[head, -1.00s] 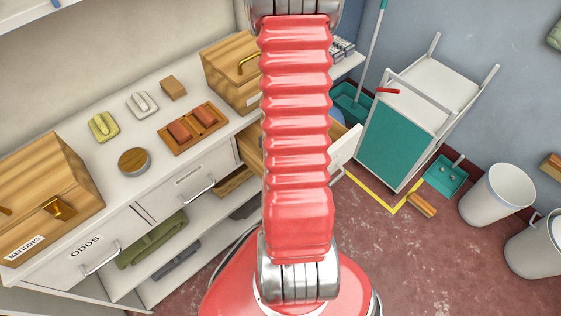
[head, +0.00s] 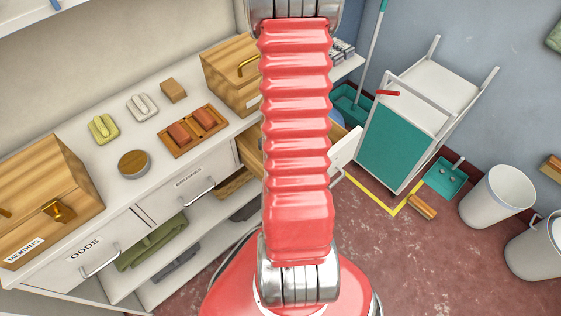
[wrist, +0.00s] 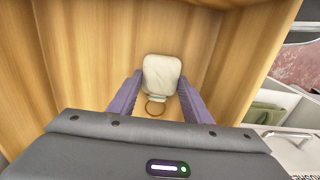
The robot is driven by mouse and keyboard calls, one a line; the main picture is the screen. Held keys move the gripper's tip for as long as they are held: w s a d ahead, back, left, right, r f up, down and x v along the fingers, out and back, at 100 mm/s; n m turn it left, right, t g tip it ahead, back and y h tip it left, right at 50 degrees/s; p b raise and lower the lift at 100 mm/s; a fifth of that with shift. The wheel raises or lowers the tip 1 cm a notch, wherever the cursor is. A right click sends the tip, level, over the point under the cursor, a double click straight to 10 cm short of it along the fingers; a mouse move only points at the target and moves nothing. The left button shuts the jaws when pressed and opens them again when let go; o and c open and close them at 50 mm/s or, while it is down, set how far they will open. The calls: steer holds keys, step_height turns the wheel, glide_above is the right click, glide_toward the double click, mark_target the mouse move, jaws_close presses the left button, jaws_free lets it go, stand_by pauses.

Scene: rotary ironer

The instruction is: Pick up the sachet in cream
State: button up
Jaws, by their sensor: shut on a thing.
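The cream sachet (wrist: 161,74) shows in the wrist view, between the two purple fingers of my gripper (wrist: 156,95). My gripper is shut on it. In the head view my red arm hides the gripper, the sachet and most of the drawer.
The white counter (head: 75,185) at left carries a mending box (head: 45,195), a wooden box (head: 228,75), a tray (head: 193,131) with red blocks, a round tin (head: 134,164) and small pieces. A white trolley (head: 420,110) and bins (head: 497,197) stand at right.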

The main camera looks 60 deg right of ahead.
steer(key=shift+r, duration=0.15)
step_height(320, 180, up, 10)
stand_by(0.6)
stand_by(0.5)
